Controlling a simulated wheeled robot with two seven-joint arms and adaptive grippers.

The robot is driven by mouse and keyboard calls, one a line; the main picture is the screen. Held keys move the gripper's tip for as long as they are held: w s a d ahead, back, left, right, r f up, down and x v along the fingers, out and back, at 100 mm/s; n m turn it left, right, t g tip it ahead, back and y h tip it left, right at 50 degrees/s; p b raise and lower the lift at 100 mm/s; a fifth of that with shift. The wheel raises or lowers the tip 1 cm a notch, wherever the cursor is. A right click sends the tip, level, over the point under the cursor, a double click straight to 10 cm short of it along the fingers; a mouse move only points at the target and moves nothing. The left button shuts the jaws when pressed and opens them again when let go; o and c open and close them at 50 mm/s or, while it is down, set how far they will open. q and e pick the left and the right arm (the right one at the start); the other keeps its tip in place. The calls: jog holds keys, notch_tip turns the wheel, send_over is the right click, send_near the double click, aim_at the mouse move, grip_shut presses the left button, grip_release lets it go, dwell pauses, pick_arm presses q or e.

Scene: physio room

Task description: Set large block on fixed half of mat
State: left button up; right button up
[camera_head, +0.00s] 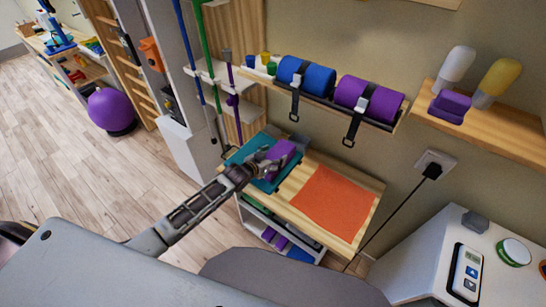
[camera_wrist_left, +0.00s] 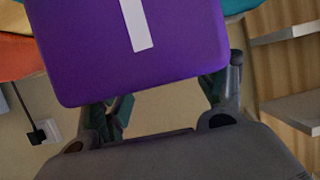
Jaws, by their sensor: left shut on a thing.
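A large purple block (camera_head: 280,155) is in my left gripper (camera_head: 266,165), over the teal part of the mat (camera_head: 243,152) on the wooden bench top. In the left wrist view the block (camera_wrist_left: 128,48) fills the top middle, with a white stripe on its face, between the two fingers (camera_wrist_left: 165,100). I cannot tell from these views whether the block touches the mat. An orange mat (camera_head: 333,201) lies flat to the right on the same top and is bare. My right gripper is not in view.
Above the bench, a wall shelf holds a blue roll (camera_head: 306,76) and a purple roll (camera_head: 369,98) with hanging straps. Coloured poles (camera_head: 207,60) stand at the left. A white cabinet (camera_head: 425,262) with a controller (camera_head: 467,272) stands at the lower right.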

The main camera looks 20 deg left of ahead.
pick_arm(q)
jog(key=shift+f, duration=0.1)
dwell(0.3)
jog(key=o, duration=1.3)
jog(key=v, duration=1.2)
dwell(0.4)
